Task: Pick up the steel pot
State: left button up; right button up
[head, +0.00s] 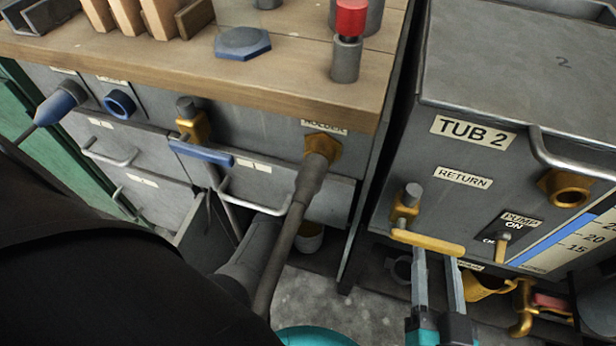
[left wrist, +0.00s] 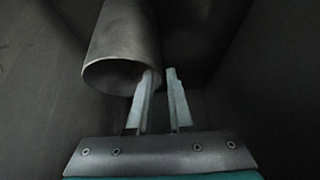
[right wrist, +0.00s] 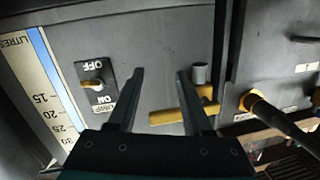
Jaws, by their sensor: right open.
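No item in view can be told for certain as the steel pot. A plain grey metal cylinder (head: 365,14) stands on the wooden worktop, cut by the top edge, partly behind a red-capped grey post. My right gripper (head: 436,256) is open and empty in front of Tub 2, below the yellow lever handle. In the right wrist view its fingers (right wrist: 160,74) are apart, between the pump switch and the yellow lever. My left gripper (left wrist: 160,72) shows only in its wrist view, with a narrow empty gap between its fingers, beside a hollow grey tube (left wrist: 122,70).
The wooden worktop (head: 280,80) carries a blue hexagonal piece (head: 242,42), the red-capped post (head: 347,40) and wooden racks. Drawers with handles lie below it. Tub 2 (head: 470,150) stands right, with a pump switch (head: 502,242) and yellow fittings. Grey floor (head: 335,300) shows between.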

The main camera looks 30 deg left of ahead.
pick_arm(q)
grip_shut()
dwell(1.0)
